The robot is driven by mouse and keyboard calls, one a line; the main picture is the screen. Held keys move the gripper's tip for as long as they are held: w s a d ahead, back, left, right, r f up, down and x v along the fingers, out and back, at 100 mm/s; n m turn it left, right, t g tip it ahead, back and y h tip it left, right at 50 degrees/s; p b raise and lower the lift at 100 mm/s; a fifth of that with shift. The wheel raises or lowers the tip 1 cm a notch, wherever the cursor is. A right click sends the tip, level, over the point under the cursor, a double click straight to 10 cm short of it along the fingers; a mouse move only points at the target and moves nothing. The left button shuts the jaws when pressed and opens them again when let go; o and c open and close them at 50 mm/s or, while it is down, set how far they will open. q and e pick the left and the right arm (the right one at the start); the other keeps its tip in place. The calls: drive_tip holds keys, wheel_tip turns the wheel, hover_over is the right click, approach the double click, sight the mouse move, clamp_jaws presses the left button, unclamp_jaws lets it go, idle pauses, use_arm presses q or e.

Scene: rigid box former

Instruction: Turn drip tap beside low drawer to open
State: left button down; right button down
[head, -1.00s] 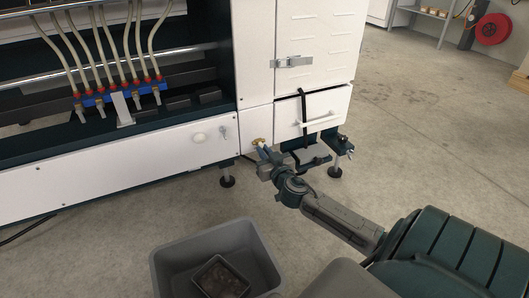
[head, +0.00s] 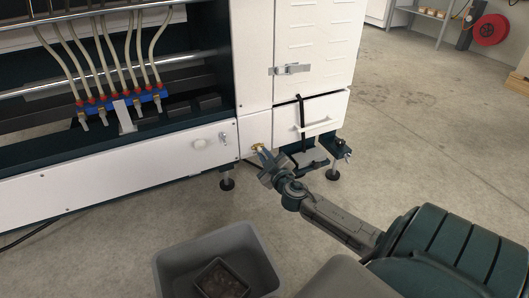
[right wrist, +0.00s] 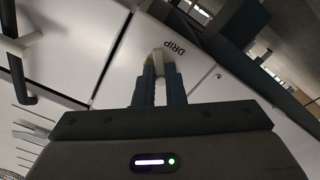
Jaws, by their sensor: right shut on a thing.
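The drip tap (head: 257,146), with a brass-coloured body, sits low on the white machine panel, left of the low drawer (head: 312,112). My left gripper is in neither view.
The drawer has a white bar handle (head: 321,126) and a black strap (head: 301,120). A machine foot (head: 333,170) stands under the drawer. A grey bin (head: 168,268) with a small dark tray (head: 222,276) inside stands on the floor in front.

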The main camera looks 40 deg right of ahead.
drive_tip(key=n+p, duration=0.1)
drive_tip(key=n, duration=0.2)
drive_tip(key=n+p, duration=0.1)
drive_tip(key=n, duration=0.2)
drive_tip(key=n+p, duration=0.1)
drive_tip(key=n, duration=0.3)
drive_tip(key=shift+d+r+p, duration=0.1)
drive_tip(key=shift+r+p, duration=0.3)
drive_tip(key=shift+n, duration=0.3)
drive_tip(key=c, duration=1.5)
unclamp_jaws()
drive_tip(key=p+v, duration=0.2)
drive_tip(key=v, duration=0.9)
